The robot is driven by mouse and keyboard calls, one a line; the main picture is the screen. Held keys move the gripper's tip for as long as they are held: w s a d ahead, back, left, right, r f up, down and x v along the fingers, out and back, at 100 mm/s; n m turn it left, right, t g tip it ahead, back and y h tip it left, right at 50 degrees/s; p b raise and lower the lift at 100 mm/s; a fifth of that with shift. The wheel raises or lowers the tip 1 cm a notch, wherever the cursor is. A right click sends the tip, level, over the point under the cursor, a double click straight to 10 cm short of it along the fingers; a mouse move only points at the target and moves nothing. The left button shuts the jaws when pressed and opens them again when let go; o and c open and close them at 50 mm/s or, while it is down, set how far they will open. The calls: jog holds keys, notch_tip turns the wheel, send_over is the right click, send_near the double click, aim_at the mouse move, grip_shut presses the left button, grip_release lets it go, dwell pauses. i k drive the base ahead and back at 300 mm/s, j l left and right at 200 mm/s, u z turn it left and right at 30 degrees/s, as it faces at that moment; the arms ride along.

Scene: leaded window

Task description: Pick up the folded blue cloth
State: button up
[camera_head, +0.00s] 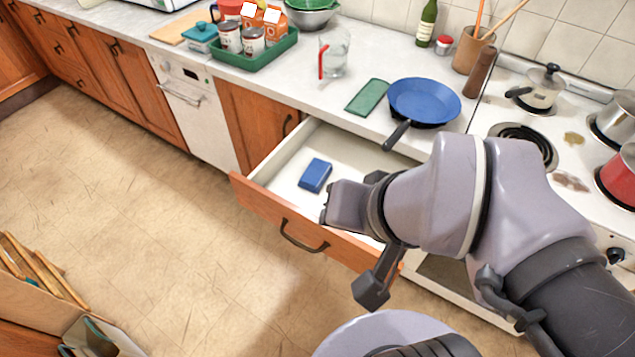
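A folded blue cloth (316,175) lies flat in the open drawer (262,198), on its pale bottom, toward the left side. My gripper (328,208) is over the drawer, just right of and below the cloth in the picture. A gap of pale drawer bottom shows between them, and I see no contact. My gripper is seen from behind and the side, so its fingers are mostly hidden and I cannot tell whether it is open or shut.
Above the drawer, the counter holds a green folded item (368,96), a blue pan (424,101) and a glass jug (333,52). A green tray (256,56) holds cans and cartons. The stove (560,125) stands right.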

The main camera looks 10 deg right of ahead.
aim_at(319, 171)
jog(key=z, duration=1.55)
jog(key=u, duration=1.55)
jog(key=i+j+z, duration=0.1)
jog(key=i+j, duration=0.15)
jog(key=i+j+z, duration=0.15)
jog(key=j, duration=0.35)
jog(key=i+j+z, duration=0.1)
jog(key=i+j, duration=0.15)
jog(key=j, duration=0.15)
